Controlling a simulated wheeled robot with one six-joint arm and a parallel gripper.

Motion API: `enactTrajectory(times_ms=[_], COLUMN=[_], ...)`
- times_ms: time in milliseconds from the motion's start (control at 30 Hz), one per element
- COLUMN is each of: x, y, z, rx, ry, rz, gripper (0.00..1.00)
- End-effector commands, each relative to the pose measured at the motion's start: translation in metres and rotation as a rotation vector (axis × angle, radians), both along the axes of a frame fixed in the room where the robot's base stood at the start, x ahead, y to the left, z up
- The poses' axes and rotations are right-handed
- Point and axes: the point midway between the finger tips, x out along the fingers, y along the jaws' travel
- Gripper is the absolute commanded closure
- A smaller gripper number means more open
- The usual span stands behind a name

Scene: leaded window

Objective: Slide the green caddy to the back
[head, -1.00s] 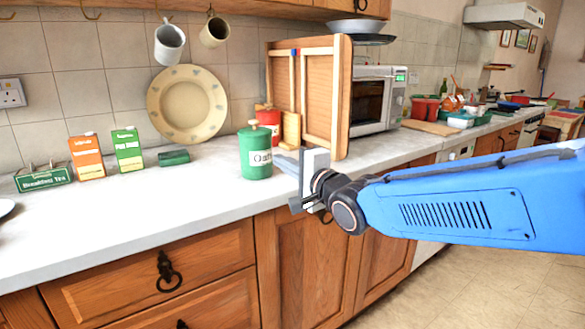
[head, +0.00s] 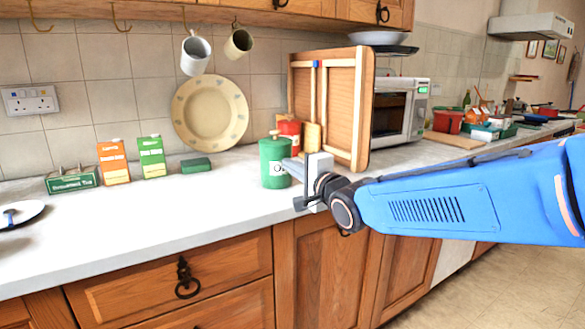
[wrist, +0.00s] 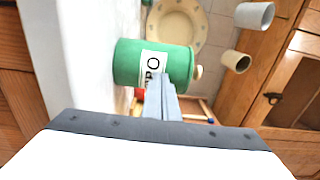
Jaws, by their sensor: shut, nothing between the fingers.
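The green caddy (head: 271,160) is a lidded canister with a white label, standing upright on the worktop near its front edge. It also shows in the wrist view (wrist: 128,62), lying sideways in the picture, with its knob to the right. My gripper (head: 287,165) is shut and empty, at the caddy's right front side. Its fingertips overlap the label's edge in the head view. In the wrist view the fingers (wrist: 161,82) point at the caddy's label and cover part of it. I cannot tell whether they touch it.
A red canister (head: 290,131) and a wooden board stand behind the caddy, beside a tall wooden frame (head: 341,120). A plate (head: 210,112) leans on the tiled wall. A small green box (head: 196,166) and several cartons stand left.

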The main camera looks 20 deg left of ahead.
Motion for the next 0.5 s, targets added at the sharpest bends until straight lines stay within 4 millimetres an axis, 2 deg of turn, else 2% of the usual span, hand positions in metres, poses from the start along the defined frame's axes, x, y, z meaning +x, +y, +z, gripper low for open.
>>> enactTrajectory(times_ms=[500], x=[0.058], y=[0.069], z=[-0.001], rx=[-0.001], ry=[0.001], rz=[0.001], gripper=[1.00])
